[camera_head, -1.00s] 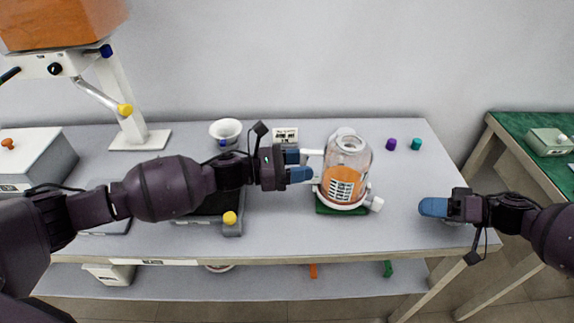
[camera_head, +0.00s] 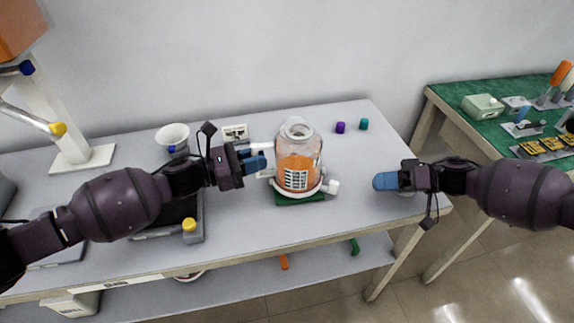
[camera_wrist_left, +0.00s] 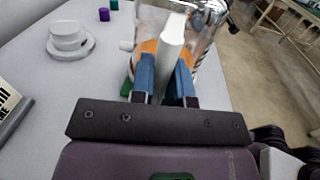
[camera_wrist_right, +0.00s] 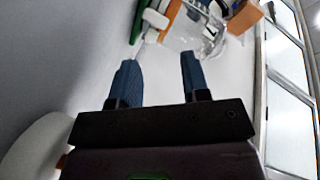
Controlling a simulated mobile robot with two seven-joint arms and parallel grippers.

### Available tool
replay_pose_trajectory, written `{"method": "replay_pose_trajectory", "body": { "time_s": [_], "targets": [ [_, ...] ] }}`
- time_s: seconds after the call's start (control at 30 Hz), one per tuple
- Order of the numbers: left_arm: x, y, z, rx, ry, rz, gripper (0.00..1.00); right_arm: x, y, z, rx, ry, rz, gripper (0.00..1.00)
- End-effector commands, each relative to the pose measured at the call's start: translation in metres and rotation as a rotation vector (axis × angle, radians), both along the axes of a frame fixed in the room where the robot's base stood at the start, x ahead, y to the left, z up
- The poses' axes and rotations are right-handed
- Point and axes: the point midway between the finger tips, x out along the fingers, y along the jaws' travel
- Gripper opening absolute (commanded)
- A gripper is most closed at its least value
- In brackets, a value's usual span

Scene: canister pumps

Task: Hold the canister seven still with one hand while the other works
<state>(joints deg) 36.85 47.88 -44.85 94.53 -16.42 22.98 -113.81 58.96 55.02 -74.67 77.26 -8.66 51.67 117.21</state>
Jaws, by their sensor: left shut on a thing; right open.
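The clear canister (camera_head: 298,170) with an orange label stands upright on a small green base (camera_head: 300,197) at the table's middle right. A white side piece (camera_head: 332,187) sticks out low on its right. My left gripper (camera_head: 254,161) is shut on the canister's white handle (camera_wrist_left: 172,40), which stands between its blue fingers in the left wrist view (camera_wrist_left: 168,78). My right gripper (camera_head: 382,181) is open and empty, to the right of the canister and apart from it. In the right wrist view, the canister (camera_wrist_right: 185,38) shows beyond its spread fingers (camera_wrist_right: 162,78).
A purple cap (camera_head: 340,127) and a teal cap (camera_head: 364,124) lie behind, to the right. A white bowl (camera_head: 172,136) and a grey device with a yellow knob (camera_head: 189,225) are to the left. A green-topped table (camera_head: 450,103) with tools stands at the right, across a gap.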

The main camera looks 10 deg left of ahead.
Motion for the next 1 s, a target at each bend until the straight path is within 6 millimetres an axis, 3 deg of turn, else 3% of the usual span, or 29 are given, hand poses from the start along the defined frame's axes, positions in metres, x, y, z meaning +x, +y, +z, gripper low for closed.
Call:
{"method": "replay_pose_trajectory", "body": {
  "time_s": [0.27,1.0],
  "targets": [
    [0.000,0.000,0.000,0.000,0.000,0.000,0.00,-0.001,0.007,0.007,0.001,-0.150,0.018,0.43],
    [0.000,0.000,0.000,0.000,0.000,0.000,0.00,-0.012,0.043,0.048,-0.070,-1.279,0.186,0.43]
  ]
}}
